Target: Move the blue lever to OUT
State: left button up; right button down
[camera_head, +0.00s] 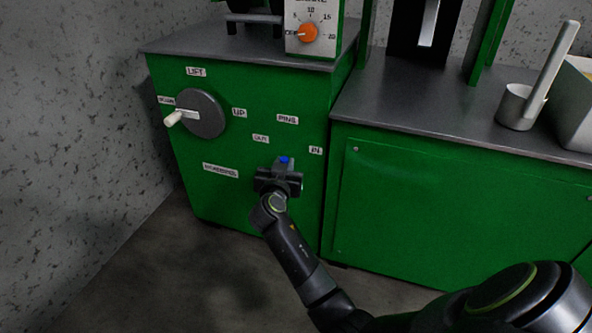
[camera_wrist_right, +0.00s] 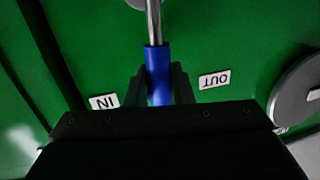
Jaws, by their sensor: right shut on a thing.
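The blue lever (camera_wrist_right: 158,72) has a blue grip on a metal rod, and my right gripper (camera_wrist_right: 163,90) is shut on its blue grip. In the head view only the lever's blue tip (camera_head: 284,159) shows above my right gripper (camera_head: 280,176); the gripper hides the rest. In the wrist view the lever lies between the IN label (camera_wrist_right: 103,102) and the OUT label (camera_wrist_right: 214,79). In the head view the OUT label (camera_head: 261,139) is up and left of the lever and the IN label (camera_head: 316,150) is to its right. My left gripper is not in view.
A grey wheel (camera_head: 201,113) with a white handle sits left on the green cabinet front. An orange dial (camera_head: 308,33) is above on the cabinet. A grey worktop (camera_head: 420,100) with a white cup (camera_head: 514,107) extends right. A speckled wall (camera_head: 70,110) stands left.

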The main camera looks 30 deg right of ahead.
jog(key=shift+w+a+f+n+g+p, duration=0.3)
jog(key=shift+w+a+n, duration=0.35)
jog(key=shift+n, duration=0.35)
jog(key=shift+w+a+f+n+g+p, duration=0.2)
jog(key=shift+w+a+n+g, duration=0.15)
jog(key=shift+w+a+n, duration=0.45)
jog(key=shift+w+a+f+n+g+p, duration=0.25)
jog(key=shift+w+n, duration=0.35)
jog(key=shift+n, duration=0.6)
jog(key=c, duration=1.3)
grip_release()
jog(key=shift+a, duration=0.1)
